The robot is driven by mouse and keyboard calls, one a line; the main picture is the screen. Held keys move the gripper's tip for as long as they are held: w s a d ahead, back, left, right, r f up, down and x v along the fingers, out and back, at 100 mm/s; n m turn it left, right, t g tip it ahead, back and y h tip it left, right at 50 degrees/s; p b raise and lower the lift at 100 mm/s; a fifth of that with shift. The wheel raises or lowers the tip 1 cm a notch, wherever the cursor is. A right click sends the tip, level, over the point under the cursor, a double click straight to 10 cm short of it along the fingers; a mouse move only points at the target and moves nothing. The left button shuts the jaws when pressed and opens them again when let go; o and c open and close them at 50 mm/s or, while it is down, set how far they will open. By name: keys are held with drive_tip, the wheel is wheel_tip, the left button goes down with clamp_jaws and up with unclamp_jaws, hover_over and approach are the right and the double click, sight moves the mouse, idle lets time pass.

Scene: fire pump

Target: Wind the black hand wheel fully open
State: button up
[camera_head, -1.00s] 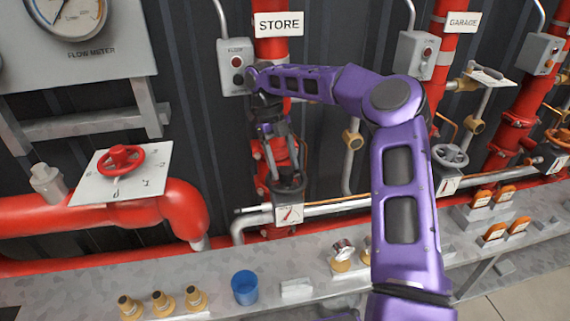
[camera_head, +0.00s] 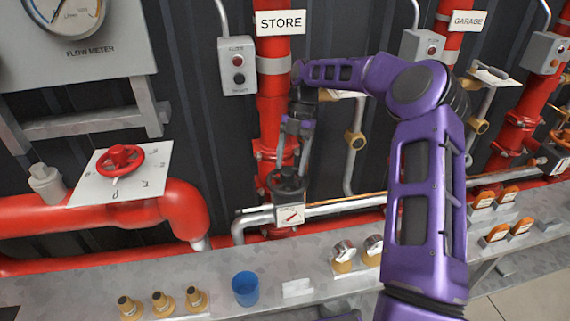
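The black hand wheel (camera_head: 287,184) sits on the thin grey pipe in front of the red STORE riser. Below it is a small white indicator plate (camera_head: 290,215) with a red needle slanting up to the right. My gripper (camera_head: 293,163) reaches down from above, with its fingers at the wheel. The two fingers look spaced apart, but their tips blend with the dark wheel. I cannot tell whether they press on the rim or spokes.
A red hand wheel (camera_head: 120,159) on a white plate is at left. A control box (camera_head: 238,66) hangs beside the riser. The shelf in front holds brass fittings (camera_head: 163,303), a blue cup (camera_head: 245,288) and gauges (camera_head: 344,256).

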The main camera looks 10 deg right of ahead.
drive_tip(key=shift+s+a+r+m+t, duration=0.1)
drive_tip(key=shift+m+t, duration=0.05)
drive_tip(key=shift+m, duration=0.3)
drive_tip(key=shift+a+r+m+t, duration=0.1)
drive_tip(key=shift+m+t, duration=0.05)
drive_tip(key=shift+m, duration=0.3)
drive_tip(key=shift+a+m+t+y+b, duration=0.1)
drive_tip(key=shift+m+t+y+b, duration=0.25)
drive_tip(key=shift+m, duration=0.65)
drive_tip(key=m, duration=0.1)
drive_tip(key=m+t+b, duration=0.1)
drive_tip(key=m, duration=0.1)
drive_tip(key=s+m+y+b, duration=0.1)
drive_tip(key=shift+d+f+m+t, duration=0.15)
drive_tip(key=shift+d+m+t, duration=0.1)
drive_tip(key=shift+m+t, duration=0.1)
drive_tip(key=m, duration=0.1)
drive_tip(key=m+t+b, duration=0.1)
drive_tip(key=m, duration=0.1)
drive_tip(key=shift+s+d+r, duration=0.1)
drive_tip(key=shift+d+r, duration=0.05)
drive_tip(key=shift+r, duration=0.05)
drive_tip(key=shift+c, duration=0.2)
